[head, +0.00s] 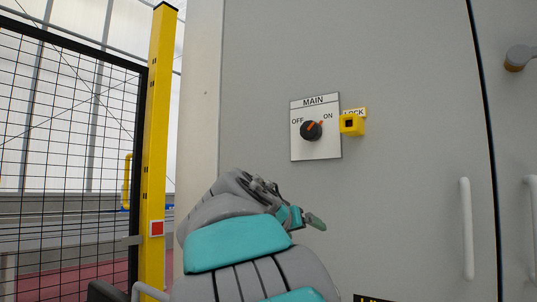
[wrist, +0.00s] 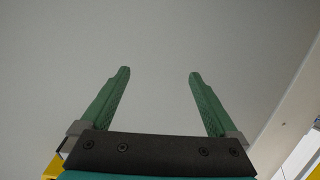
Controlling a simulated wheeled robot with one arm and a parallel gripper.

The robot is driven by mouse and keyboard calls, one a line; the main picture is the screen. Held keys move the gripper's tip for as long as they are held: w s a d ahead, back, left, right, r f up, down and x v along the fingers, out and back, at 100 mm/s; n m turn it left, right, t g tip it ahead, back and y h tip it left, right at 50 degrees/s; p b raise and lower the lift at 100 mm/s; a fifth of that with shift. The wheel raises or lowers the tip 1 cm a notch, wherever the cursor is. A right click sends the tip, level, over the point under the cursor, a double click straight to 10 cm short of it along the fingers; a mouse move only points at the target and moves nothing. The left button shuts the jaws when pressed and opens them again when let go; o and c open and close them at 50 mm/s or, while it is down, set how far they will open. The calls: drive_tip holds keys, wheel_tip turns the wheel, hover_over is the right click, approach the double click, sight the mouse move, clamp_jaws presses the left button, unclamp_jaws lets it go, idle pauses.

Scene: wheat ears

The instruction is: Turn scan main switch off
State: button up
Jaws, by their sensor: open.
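The main switch (head: 311,131) is a black rotary knob with an orange mark on a white plate labelled MAIN (head: 314,153), on a grey cabinet. Its orange mark points up and right, toward ON. OFF is printed to its upper left. My gripper (head: 303,219) is below the plate in the head view, apart from the knob. In the wrist view my gripper (wrist: 159,73) has its two green fingers wide apart with nothing between them.
A yellow LOCK block (head: 352,124) sits just right of the plate. The grey cabinet door (head: 415,120) has a white handle (head: 466,228) at right. A yellow post (head: 158,120) and black mesh fence (head: 60,170) stand at left. The cabinet face around the plate is mostly clear.

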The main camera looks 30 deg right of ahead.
wheel_tip(320, 180, up, 10)
drive_tip(key=w+d+m+h+b, duration=0.1)
drive_tip(key=w+m+h+b, duration=0.1)
drive_tip(key=h, duration=0.2)
drive_tip(key=m+t+h+b, duration=0.2)
drive_tip(key=m+h, duration=0.1)
drive_tip(key=h, duration=0.1)
approach(308, 130)
drive_tip(key=d, duration=0.2)
drive_tip(key=p+x, duration=0.1)
drive_tip(key=x, duration=0.1)
drive_tip(key=p+x, duration=0.1)
drive_tip(key=x, duration=0.1)
drive_tip(key=r+p+x, duration=0.1)
drive_tip(key=x, duration=0.2)
drive_tip(key=shift+w+a, duration=0.3)
drive_tip(key=shift+a, duration=0.05)
drive_tip(key=shift+w+d, duration=0.1)
drive_tip(key=shift+d, duration=0.3)
drive_tip(key=shift+c, duration=0.2)
drive_tip(key=c, duration=1.3)
